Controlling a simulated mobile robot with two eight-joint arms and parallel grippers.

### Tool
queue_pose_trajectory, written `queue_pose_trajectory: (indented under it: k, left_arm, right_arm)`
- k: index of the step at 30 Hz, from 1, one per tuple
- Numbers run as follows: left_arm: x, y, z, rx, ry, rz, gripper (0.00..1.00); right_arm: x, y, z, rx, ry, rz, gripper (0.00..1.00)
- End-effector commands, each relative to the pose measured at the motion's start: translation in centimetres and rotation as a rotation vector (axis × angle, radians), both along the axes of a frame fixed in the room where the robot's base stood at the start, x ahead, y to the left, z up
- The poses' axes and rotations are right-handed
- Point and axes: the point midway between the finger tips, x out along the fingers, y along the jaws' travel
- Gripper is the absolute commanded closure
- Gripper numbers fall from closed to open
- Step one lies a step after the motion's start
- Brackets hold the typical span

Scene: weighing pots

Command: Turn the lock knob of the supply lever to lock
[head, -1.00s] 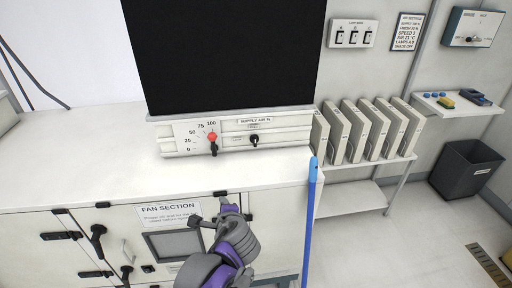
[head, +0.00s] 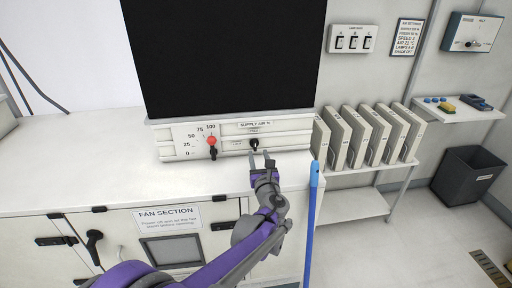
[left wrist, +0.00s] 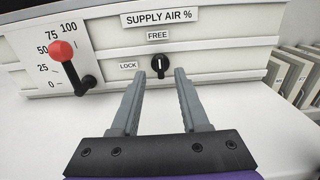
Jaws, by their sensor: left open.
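The lock knob (head: 254,143) is a small black knob on the white supply air panel (head: 179,150). In the left wrist view the knob (left wrist: 158,66) has its white mark upright, toward the FREE label (left wrist: 158,35); the LOCK label (left wrist: 128,66) is to its left. The supply lever with its red ball (head: 211,141) is left of the knob, and its red ball (left wrist: 62,51) stands near 50 to 75 in the wrist view. My left gripper (head: 265,156) is open, its fingers (left wrist: 158,78) on either side of the knob's line, just short of it. My right gripper is not in view.
A black screen or opening (head: 225,60) is above the panel. The white top (head: 90,165) in front of the panel is clear. A blue pole (head: 312,220) stands right of my left arm. Several filter panels (head: 370,130) stand on a shelf to the right.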

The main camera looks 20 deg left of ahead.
Motion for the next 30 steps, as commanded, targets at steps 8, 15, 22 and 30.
queue_pose_trajectory:
  k: [8,15,22,30]
  left_arm:
    - [3.9,2.2,0.1,0.0,-0.001,0.003,0.55]
    - [4.9,2.7,0.0,-0.002,-0.001,0.0,0.55]
    - [4.8,2.7,0.0,-0.002,-0.001,0.001,0.6]
    - [4.8,2.7,0.0,-0.002,-0.001,0.001,1.0]
  right_arm:
    - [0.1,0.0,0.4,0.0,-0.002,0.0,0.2]
    - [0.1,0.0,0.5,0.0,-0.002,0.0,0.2]
    - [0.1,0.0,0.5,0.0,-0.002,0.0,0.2]
    - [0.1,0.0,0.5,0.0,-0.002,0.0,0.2]
